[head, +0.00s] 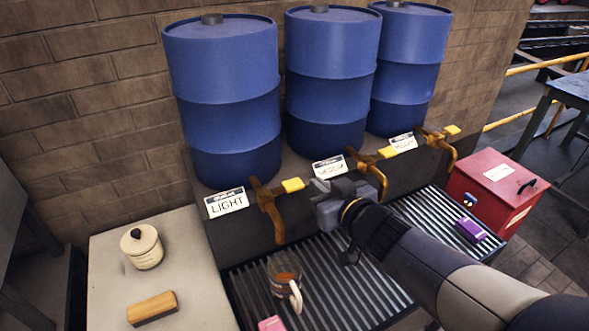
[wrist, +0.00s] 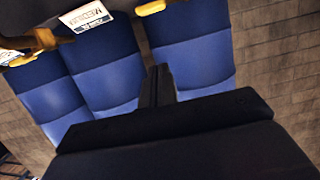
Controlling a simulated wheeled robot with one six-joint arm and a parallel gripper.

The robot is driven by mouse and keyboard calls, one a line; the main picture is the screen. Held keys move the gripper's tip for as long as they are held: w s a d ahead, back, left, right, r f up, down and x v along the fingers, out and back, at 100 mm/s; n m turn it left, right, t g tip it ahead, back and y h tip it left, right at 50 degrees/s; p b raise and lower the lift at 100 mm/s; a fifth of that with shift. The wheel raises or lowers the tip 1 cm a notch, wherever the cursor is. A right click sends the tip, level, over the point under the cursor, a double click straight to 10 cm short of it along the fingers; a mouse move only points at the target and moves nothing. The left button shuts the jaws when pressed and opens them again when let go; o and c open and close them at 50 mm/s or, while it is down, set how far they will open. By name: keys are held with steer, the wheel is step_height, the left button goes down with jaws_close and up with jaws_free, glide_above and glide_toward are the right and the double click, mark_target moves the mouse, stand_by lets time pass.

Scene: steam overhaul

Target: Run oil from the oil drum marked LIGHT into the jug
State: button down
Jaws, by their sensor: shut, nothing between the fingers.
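The drum marked LIGHT (head: 222,95) is the leftmost of the blue drums, with its LIGHT label (head: 227,203) below it. Its brass tap (head: 266,207) carries a yellow lever (head: 293,185) pointing right; this lever also shows at the top of the wrist view (wrist: 152,8). The clear jug (head: 284,291) stands upright on the grate below that tap, with some brown liquid in it and its pale handle toward the front right. I cannot make out a stream. My gripper (head: 318,190) is shut and empty, just right of the yellow lever; contact cannot be told.
Two more drums (head: 331,80) stand to the right with like taps (head: 378,165). The slatted grate (head: 350,285) bears a purple item (head: 470,230) and a pink item (head: 271,324). A red box (head: 495,190) is at right. A lidded pot (head: 142,247) and brush (head: 152,308) sit left.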

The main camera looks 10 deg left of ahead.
steer(key=shift+s, duration=0.15)
steer(key=b, duration=0.1)
glide_above(299, 183)
steer(key=s, duration=0.3)
step_height(299, 183, down, 2)
steer(key=f, duration=0.3)
steer(key=shift+w+d+f, duration=0.1)
steer(key=shift+w+f, duration=0.1)
steer(key=shift+w, duration=0.15)
steer(key=shift+f+b, duration=0.3)
steer(key=shift+f, duration=0.2)
